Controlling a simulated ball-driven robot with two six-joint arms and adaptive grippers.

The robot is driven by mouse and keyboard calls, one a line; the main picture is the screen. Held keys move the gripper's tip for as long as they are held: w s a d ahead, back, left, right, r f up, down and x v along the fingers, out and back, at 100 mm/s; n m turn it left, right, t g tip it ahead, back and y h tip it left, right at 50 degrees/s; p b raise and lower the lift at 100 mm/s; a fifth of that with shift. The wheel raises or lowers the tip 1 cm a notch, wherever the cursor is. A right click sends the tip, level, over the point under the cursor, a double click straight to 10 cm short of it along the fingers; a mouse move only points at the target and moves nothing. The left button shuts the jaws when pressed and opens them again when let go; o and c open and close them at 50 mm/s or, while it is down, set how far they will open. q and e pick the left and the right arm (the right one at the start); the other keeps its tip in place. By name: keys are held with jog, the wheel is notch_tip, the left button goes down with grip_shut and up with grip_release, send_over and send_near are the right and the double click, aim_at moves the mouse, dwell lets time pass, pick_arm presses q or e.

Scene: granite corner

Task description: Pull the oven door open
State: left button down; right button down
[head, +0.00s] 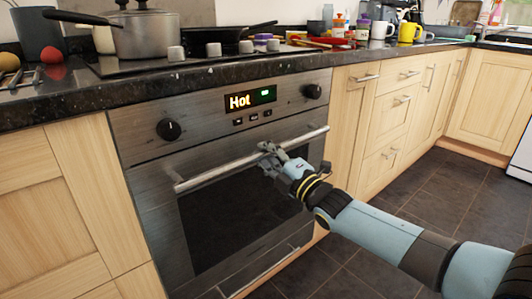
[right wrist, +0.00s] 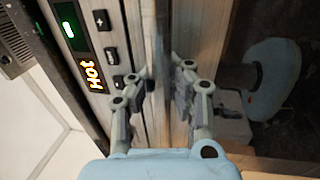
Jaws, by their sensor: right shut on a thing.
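The oven (head: 215,125) is set into the wooden units, with a display reading "Hot". Its steel door (head: 160,215) has a dark window and a long bar handle (head: 215,172) across the top. The door looks shut or nearly so; a small gap cannot be told. My right gripper (head: 268,150) is shut on the handle, right of its middle. In the right wrist view, the handle (right wrist: 160,45) runs upright between the two fingers (right wrist: 160,92). My left gripper is not in view.
Above the oven is a hob with a pot (head: 145,33) and a pan, on a dark worktop (head: 60,103). A lower drawer with a bar handle (head: 255,275) sits under the door. The tiled floor (head: 400,190) in front looks clear.

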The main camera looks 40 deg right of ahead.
jog(key=shift+s+f, duration=0.2)
jog(key=shift+f, duration=0.05)
